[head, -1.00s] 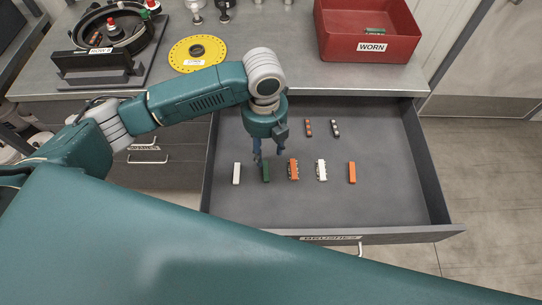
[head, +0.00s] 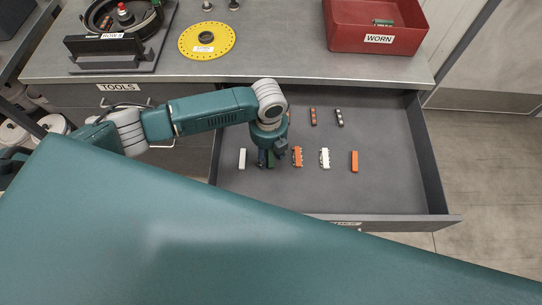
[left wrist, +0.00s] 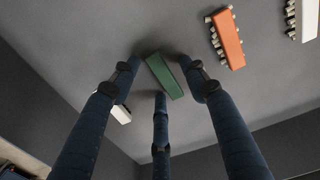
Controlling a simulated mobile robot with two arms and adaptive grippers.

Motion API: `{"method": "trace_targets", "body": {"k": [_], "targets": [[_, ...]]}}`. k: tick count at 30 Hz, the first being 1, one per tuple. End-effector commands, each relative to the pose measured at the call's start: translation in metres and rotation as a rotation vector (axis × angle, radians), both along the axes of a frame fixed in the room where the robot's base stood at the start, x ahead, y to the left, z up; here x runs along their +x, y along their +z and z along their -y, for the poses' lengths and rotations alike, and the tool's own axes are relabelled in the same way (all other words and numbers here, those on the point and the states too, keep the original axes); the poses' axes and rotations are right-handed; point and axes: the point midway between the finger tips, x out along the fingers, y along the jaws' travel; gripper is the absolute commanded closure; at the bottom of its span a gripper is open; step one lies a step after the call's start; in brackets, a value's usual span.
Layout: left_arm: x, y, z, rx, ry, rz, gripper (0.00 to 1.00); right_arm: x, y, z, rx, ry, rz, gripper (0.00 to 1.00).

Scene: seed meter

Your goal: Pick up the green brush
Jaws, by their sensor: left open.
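The green brush (left wrist: 164,76) is a small green block lying on the drawer floor. In the left wrist view it lies between the fingers of my left gripper (left wrist: 160,88), which are spread open around it. I cannot tell whether any finger touches it. In the head view my left gripper (head: 268,158) points down into the open drawer and mostly hides the green brush. My right gripper is not in view.
The open drawer (head: 400,195) also holds a white block (head: 242,159), an orange bristled brush (head: 297,157), a white bristled brush (head: 324,158), a plain orange block (head: 354,161) and two small pieces behind. A red WORN bin (head: 365,38) stands on the counter.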

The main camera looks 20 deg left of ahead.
Motion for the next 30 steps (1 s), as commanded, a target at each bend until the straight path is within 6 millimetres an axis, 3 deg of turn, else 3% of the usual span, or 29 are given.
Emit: {"method": "trace_targets", "body": {"k": [4, 10, 23, 30], "targets": [[0.000, 0.000, 0.000, 0.000, 0.000, 0.000, 0.55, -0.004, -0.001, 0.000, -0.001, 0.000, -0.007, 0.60], [0.000, 0.000, 0.000, 0.000, 0.000, 0.000, 0.95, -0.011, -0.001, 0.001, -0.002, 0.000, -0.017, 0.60], [0.001, 0.003, 0.000, -0.001, 0.001, 0.001, 0.96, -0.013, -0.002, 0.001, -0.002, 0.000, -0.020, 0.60], [0.002, 0.028, 0.000, -0.001, 0.000, 0.005, 0.96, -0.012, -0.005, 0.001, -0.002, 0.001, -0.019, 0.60]]}}
